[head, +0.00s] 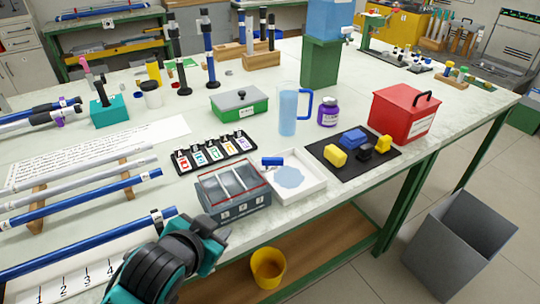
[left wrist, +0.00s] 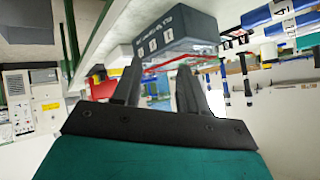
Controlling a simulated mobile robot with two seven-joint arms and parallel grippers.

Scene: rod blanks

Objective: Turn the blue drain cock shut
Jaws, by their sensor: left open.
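A small blue piece with white ends (head: 272,161) sits at the back left of a white tray (head: 313,191); it may be the blue drain cock, but I cannot tell how it is turned. A pale blue puddle (head: 289,178) lies in the tray. A blue tank (head: 335,18) with a small light tap (head: 348,37) stands on a green stand at the back. My left gripper (left wrist: 160,72) is open and empty in the left wrist view, with the grey box beyond its fingers. In the head view its arm reaches in at the bottom. My right gripper is not in view.
The grey clear-lidded box (head: 233,203) stands left of the tray. A black mat (head: 343,176) with blue and yellow pieces lies to the right. A blue-handled jug (head: 288,108), purple jar (head: 328,112) and red box (head: 404,114) stand behind. Rods lie at the left.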

